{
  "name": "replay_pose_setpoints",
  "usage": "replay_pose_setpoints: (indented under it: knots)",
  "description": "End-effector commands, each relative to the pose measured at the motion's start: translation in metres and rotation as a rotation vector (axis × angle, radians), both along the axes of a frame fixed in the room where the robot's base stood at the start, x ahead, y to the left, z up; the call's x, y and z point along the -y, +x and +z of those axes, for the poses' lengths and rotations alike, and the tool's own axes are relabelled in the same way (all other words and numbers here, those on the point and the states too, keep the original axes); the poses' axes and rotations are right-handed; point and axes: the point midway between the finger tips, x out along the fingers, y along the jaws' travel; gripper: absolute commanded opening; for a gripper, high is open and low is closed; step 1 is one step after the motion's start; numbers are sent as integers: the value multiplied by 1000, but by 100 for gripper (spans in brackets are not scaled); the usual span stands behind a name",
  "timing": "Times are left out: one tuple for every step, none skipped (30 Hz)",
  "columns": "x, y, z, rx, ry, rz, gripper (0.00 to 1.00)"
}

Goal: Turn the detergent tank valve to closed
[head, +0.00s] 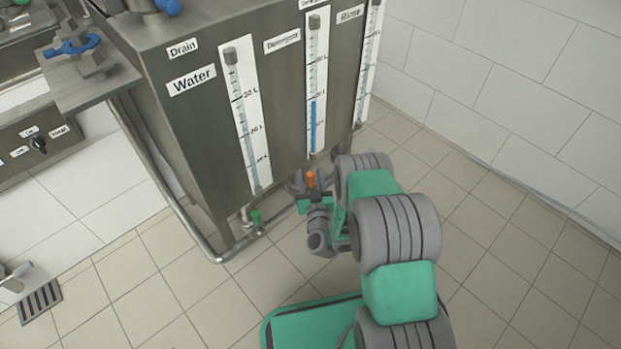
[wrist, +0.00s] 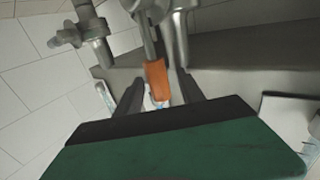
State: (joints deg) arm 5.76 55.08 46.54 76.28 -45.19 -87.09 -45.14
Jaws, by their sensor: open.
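The steel tank unit (head: 190,110) carries Water, Detergent (head: 281,41) and Rinse labels in the head view. An orange valve handle (head: 310,179) shows below the Detergent gauge (head: 316,90). In the wrist view the orange handle (wrist: 157,80) hangs from a grey metal valve (wrist: 172,25) and points towards my gripper. My gripper (wrist: 161,78) is open, with one dark finger on each side of the handle. I cannot tell whether either finger touches it. In the head view my gripper (head: 306,186) is at the handle, partly hidden by my own arm.
A green-handled valve (head: 256,217) sits left of my gripper beside a steel pipe (head: 214,252). Another grey valve (wrist: 85,38) is at the upper left in the wrist view. A tiled wall (head: 520,80) stands at the right.

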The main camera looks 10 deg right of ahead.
Motion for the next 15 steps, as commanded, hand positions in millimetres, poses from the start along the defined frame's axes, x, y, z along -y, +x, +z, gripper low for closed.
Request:
replay_pose_setpoints:
  knots:
    - [0, 0, 0, -1, 0, -1, 46]
    - [1, 0, 0, -1, -1, -1, 46]
    - [1, 0, 0, -1, -1, -1, 46]
    - [1, 0, 0, -1, -1, -1, 46]
    - [1, 0, 0, -1, -1, -1, 46]
    - [1, 0, 0, -1, -1, -1, 45]
    - [1, 0, 0, -1, -1, -1, 43]
    - [1, 0, 0, -1, 0, -1, 40]
    - [1, 0, 0, -1, 0, -1, 37]
    - [1, 0, 0, -1, 0, -1, 34]
    - [1, 0, 0, -1, 0, -1, 32]
    - [1, 0, 0, -1, 0, -1, 29]
    - [1, 0, 0, -1, 0, -1, 26]
    - [1, 0, 0, -1, 0, -1, 24]
    - [0, 0, 0, -1, 0, -1, 21]
